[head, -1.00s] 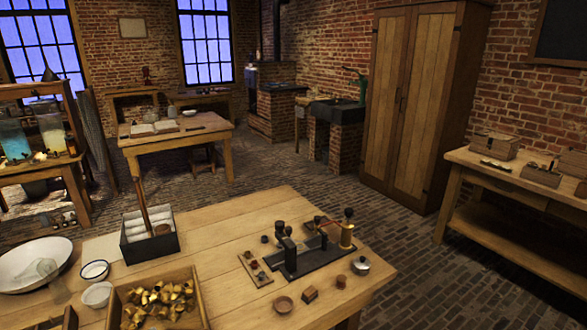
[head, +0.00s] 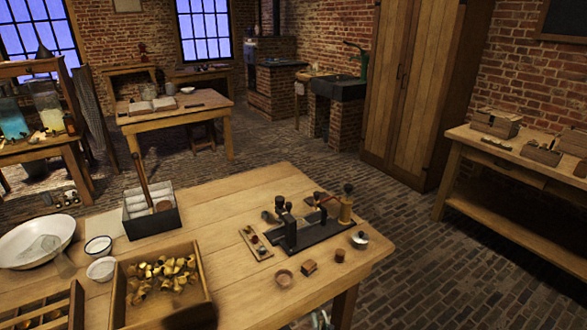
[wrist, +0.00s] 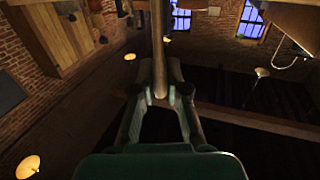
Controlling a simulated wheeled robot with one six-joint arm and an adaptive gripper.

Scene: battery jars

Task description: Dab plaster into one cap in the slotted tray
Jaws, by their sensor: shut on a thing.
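The slotted tray (head: 75,318) is at the lower left of the head view, cut off by the frame edge. Small brass-coloured caps seem to lie in its slots, but details are too small to tell. A small white bowl (head: 101,269) stands behind it; whether it holds plaster is unclear. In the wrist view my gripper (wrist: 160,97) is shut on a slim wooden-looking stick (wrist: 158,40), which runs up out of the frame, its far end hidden. The wrist view shows walls and windows, not the tray.
A wooden box of brass caps (head: 128,290) stands right of the tray. The right table area is partly clear.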

